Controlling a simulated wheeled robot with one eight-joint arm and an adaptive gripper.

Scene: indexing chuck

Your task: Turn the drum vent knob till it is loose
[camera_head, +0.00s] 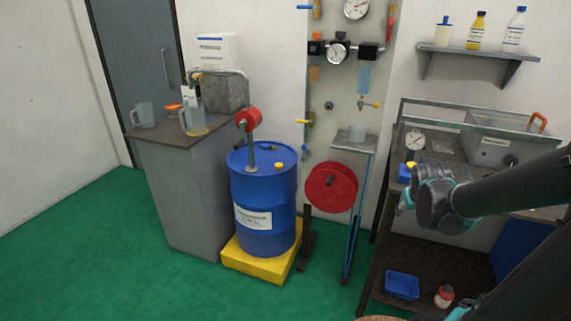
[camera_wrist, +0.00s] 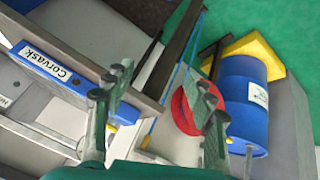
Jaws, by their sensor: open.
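The blue drum (camera_head: 263,205) stands upright on a yellow base (camera_head: 253,262), left of centre in the head view. A small yellow knob (camera_head: 279,165) sits on its lid, to the right of the red hand pump (camera_head: 249,125). My gripper (camera_head: 406,195) is well to the right of the drum, by the shelf unit, apart from the knob. In the wrist view my gripper (camera_wrist: 161,80) has its fingers spread with nothing held between them. The drum (camera_wrist: 245,103) appears there beyond the right finger. A small yellow spot at its lid edge is too small to identify.
A red wheel (camera_head: 331,188) on a stand is between the drum and my arm. A grey cabinet (camera_head: 190,200) with jugs adjoins the drum on the left. A wall panel with gauges is behind. Green floor (camera_head: 110,250) is free at the front left.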

